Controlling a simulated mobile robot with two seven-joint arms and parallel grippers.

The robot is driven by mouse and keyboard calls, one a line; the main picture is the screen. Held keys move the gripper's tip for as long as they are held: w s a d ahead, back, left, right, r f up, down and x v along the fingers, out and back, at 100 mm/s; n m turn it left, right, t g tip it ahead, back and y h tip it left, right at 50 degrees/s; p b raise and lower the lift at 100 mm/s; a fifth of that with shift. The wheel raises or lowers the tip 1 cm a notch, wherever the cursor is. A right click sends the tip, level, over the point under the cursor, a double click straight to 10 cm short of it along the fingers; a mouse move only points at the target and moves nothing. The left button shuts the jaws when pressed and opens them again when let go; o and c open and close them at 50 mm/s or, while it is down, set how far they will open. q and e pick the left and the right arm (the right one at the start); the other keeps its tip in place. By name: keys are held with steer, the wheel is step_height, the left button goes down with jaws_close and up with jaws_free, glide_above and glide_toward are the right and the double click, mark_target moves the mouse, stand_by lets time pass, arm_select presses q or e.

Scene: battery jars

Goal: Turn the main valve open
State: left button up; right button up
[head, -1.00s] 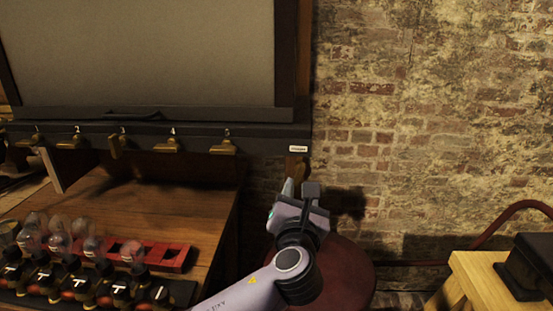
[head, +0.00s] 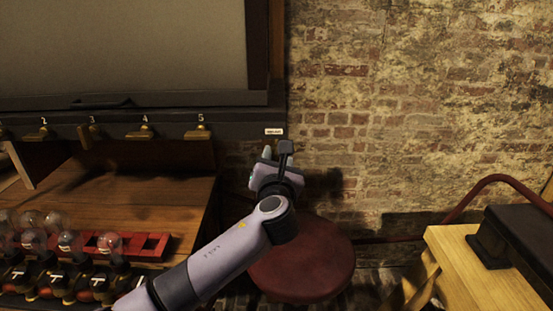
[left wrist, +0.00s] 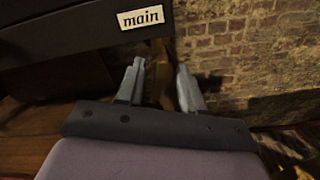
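The "main" label (head: 273,132) sits at the right end of the dark valve rail, and it reads clearly in the left wrist view (left wrist: 142,18). Below it, the brass-coloured main valve (left wrist: 161,78) shows upright between my fingers in the left wrist view. In the head view my gripper hides it. My left gripper (head: 276,152) is under the label, its fingers apart on either side of the valve (left wrist: 160,68). Gaps seem to show beside the valve; contact cannot be told. My right gripper is not in view.
Brass valves hang along the rail (head: 170,130); valve 3 (head: 84,137) points down, the others lie sideways. A wooden bench (head: 150,205) holds glass jars and a red rack (head: 150,245). A red stool (head: 310,265) stands below my arm. A pale wooden table (head: 470,275) is at right.

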arm_select(q)
jaws_close()
steer(key=n, duration=0.4)
steer(key=shift+p, duration=0.4)
jaws_free()
steer(key=shift+a, duration=0.1)
